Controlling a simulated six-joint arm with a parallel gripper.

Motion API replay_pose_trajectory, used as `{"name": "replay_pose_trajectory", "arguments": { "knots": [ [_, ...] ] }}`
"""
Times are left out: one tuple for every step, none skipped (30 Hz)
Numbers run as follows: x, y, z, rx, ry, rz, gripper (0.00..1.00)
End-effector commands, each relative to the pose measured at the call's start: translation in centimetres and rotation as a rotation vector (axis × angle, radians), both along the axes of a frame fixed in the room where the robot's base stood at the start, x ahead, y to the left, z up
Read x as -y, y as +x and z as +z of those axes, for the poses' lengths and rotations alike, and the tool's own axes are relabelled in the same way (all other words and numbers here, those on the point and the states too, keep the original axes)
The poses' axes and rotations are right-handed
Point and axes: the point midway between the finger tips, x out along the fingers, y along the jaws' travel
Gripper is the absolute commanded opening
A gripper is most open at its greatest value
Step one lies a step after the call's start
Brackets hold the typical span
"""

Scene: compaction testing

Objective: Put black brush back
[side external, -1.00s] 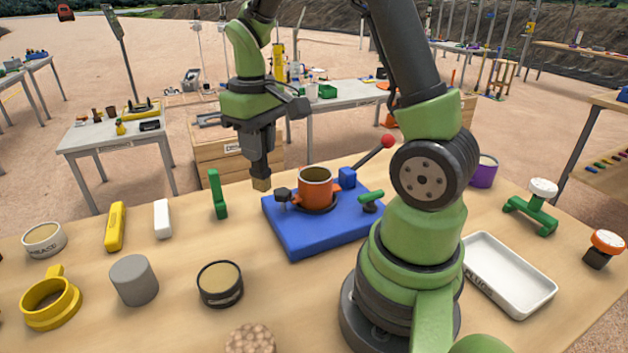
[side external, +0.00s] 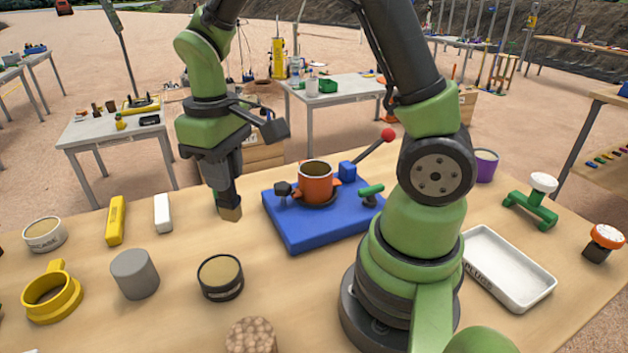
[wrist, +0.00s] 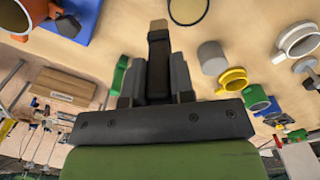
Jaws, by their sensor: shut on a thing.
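My gripper (side external: 225,186) is shut on the black brush (side external: 229,212), which points down with its tan bristle end lowest. It hangs over the left-middle part of the wooden table, left of the blue base, close to the tabletop; I cannot tell whether the bristles touch it. In the wrist view the brush (wrist: 158,52) sits between the two fingers of my gripper (wrist: 157,88), bristle end outward. A green upright piece (wrist: 119,75) stands beside the fingers in the wrist view; my gripper hides it in the side view.
The blue base (side external: 300,235) carries an orange mould (side external: 316,184) and a red-knobbed lever (side external: 388,134). A white block (side external: 163,213) and yellow block (side external: 116,220) lie to the left. A round tin (side external: 221,278) and grey cylinder (side external: 134,274) stand nearer. Bare wood separates them.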

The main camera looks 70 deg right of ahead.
Motion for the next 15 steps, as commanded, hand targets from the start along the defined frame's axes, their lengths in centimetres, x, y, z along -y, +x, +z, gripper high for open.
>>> {"name": "replay_pose_trajectory", "arguments": {
  "knots": [
    [0.0,0.0,0.0,0.000,0.000,0.000,0.00],
    [0.0,0.0,0.0,0.000,0.000,0.000,0.16],
    [0.0,0.0,0.0,0.000,0.000,0.000,0.07],
    [0.0,0.0,0.0,0.000,0.000,0.000,0.00],
    [0.0,0.0,0.0,0.000,0.000,0.000,0.00],
    [0.0,0.0,0.0,0.000,0.000,0.000,0.00],
    [0.0,0.0,0.0,0.000,0.000,0.000,0.00],
    [0.0,0.0,0.0,0.000,0.000,0.000,0.00],
    [0.0,0.0,0.0,0.000,0.000,0.000,0.00],
    [0.1,0.1,0.0,0.000,0.000,-0.001,0.00],
    [0.3,0.2,-0.1,0.000,0.000,-0.002,0.00],
    [0.8,0.6,-0.2,0.000,0.000,-0.004,0.00],
    [1.3,1.0,-0.4,-0.001,0.000,-0.007,0.00],
    [1.9,1.4,-0.5,-0.001,0.000,-0.008,0.00],
    [2.7,1.9,-0.8,-0.001,0.000,-0.009,0.00]
  ]
}}
